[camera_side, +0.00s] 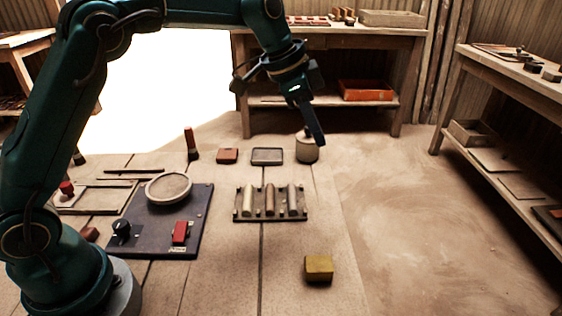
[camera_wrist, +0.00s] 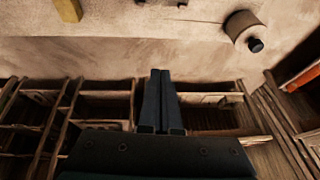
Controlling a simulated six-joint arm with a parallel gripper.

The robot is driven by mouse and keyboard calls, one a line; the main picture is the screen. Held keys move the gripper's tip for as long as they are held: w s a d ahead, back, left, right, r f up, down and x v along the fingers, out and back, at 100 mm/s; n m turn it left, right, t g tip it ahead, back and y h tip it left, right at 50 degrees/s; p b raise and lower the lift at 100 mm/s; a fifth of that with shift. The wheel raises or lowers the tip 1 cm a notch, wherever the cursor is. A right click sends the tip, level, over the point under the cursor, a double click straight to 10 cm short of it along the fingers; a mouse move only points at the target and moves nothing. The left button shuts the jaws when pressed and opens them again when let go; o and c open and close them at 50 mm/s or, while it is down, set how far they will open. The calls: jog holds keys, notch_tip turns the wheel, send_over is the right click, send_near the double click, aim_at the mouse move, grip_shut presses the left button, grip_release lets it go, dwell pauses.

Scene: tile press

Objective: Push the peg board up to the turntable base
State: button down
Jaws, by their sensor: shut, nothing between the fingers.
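The peg board (camera_side: 271,218) lies flat in the middle of the work surface, with several pale rolls and small pegs on it. The turntable base (camera_side: 152,222) is a dark panel to its left, carrying a round pale disc (camera_side: 169,187), a black knob and a red block. A gap of bare surface separates the two. My gripper (camera_side: 320,141) is shut and empty, up behind and right of the peg board, and overlaps a pale cylinder in the side view. In the wrist view my gripper (camera_wrist: 160,74) shows its two fingers together. The peg board cannot be clearly made out there.
The pale cylinder (camera_side: 306,152) stands behind the peg board and also shows in the wrist view (camera_wrist: 241,25). A yellow block (camera_side: 318,268) lies in front right. A red block (camera_side: 227,156) and a dark tray (camera_side: 267,156) lie behind.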

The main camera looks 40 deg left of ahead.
aim_at(287, 205)
jog(key=shift+g, duration=0.7)
jog(key=x, duration=1.5)
jog(key=shift+s+a+f, duration=0.3)
jog(key=shift+a+f, duration=0.15)
jog(key=shift+f, duration=0.05)
jog(key=shift+s+a, duration=1.3)
jog(key=shift+s, duration=0.05)
jog(key=shift+a, duration=0.1)
jog(key=shift+s+a, duration=1.95)
jog(key=shift+s, duration=0.1)
jog(key=shift+w+d, duration=0.1)
